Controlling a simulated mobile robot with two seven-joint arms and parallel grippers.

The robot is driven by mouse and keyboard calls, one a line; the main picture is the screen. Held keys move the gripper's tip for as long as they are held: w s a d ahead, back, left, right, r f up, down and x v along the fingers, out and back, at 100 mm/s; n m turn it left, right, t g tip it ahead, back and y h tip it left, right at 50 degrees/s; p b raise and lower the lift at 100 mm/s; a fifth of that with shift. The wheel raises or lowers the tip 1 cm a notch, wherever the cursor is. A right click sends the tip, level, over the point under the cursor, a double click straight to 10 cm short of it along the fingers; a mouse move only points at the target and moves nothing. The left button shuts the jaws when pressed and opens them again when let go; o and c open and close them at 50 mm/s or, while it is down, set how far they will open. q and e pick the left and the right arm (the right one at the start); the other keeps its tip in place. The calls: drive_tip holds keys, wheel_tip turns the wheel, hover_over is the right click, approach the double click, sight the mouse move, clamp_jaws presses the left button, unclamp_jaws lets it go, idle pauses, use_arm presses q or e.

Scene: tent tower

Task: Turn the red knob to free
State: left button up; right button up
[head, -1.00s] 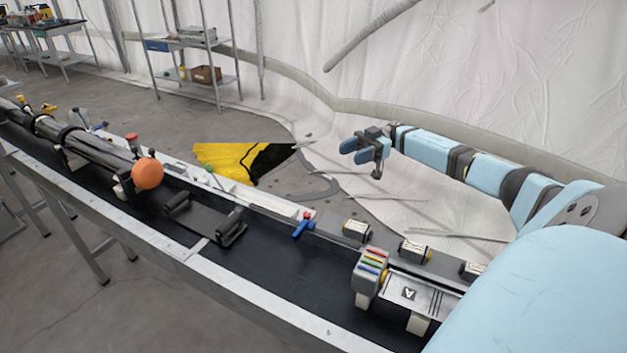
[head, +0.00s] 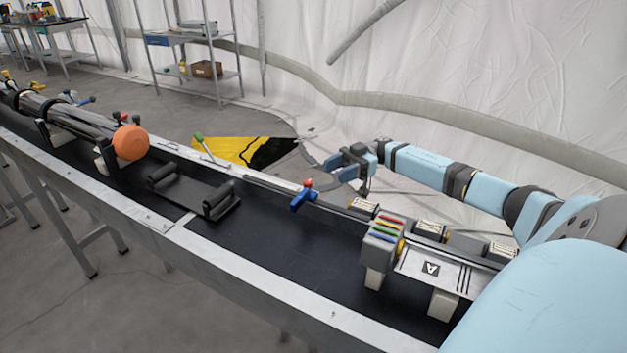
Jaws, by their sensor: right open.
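A small red knob (head: 308,183) sits on a blue lever at the far rail of the long black-topped bench, near the middle of the head view. Another small red top (head: 117,115) shows behind the orange ball-shaped end (head: 131,142) of the dark tube bundle at the left; I cannot tell which of the two the task means. My right gripper (head: 331,168) is open and empty. It is just beyond the bench's far edge, up and to the right of the blue lever, with its fingers pointing left, apart from the lever. My left gripper is not in view.
A block with coloured stripes (head: 384,230) and a plate marked A (head: 431,268) stand to the right on the bench. A black cradle (head: 196,193) and a green-topped lever (head: 199,136) are to the left. Bare black bench top lies in front of the blue lever.

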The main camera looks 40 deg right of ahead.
sight(311, 180)
drive_tip(key=w+a, duration=0.1)
drive_tip(key=a, duration=0.6)
drive_tip(key=shift+w+a, duration=0.15)
drive_tip(key=shift+a, duration=0.1)
clamp_jaws()
drive_tip(key=shift+w+n+g+b, duration=0.2)
drive_tip(key=shift+n+g+b, duration=0.45)
drive_tip(key=shift+n+g, duration=1.25)
unclamp_jaws()
drive_tip(key=shift+m+g, duration=0.4)
drive_tip(key=shift+d, duration=0.1)
